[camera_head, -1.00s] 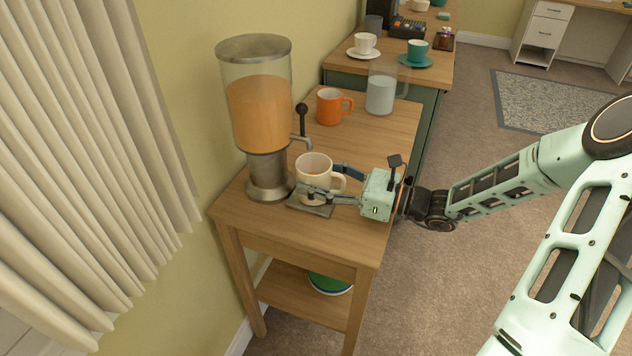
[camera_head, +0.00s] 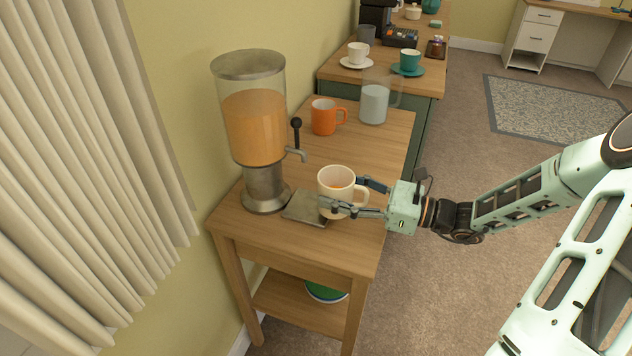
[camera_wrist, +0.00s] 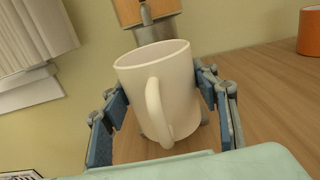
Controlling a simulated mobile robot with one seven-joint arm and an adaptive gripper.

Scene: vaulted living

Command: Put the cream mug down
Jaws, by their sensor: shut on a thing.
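The cream mug (camera_head: 337,184) is upright between the fingers of my gripper (camera_head: 352,198), with some orange liquid showing inside. It is at the right edge of the dispenser's drip tray (camera_head: 305,208), over the small wooden table (camera_head: 290,240). I cannot tell whether its base touches the table. In the wrist view the mug (camera_wrist: 165,85) fills the middle, its handle towards my palm, with blue finger pads of my gripper (camera_wrist: 160,110) on both sides.
The juice dispenser (camera_head: 256,125) stands left of the mug, its tap reaching out above the tray. An orange mug (camera_head: 323,117) and a clear pitcher (camera_head: 373,104) stand farther back. The tabletop between them and the cream mug is clear.

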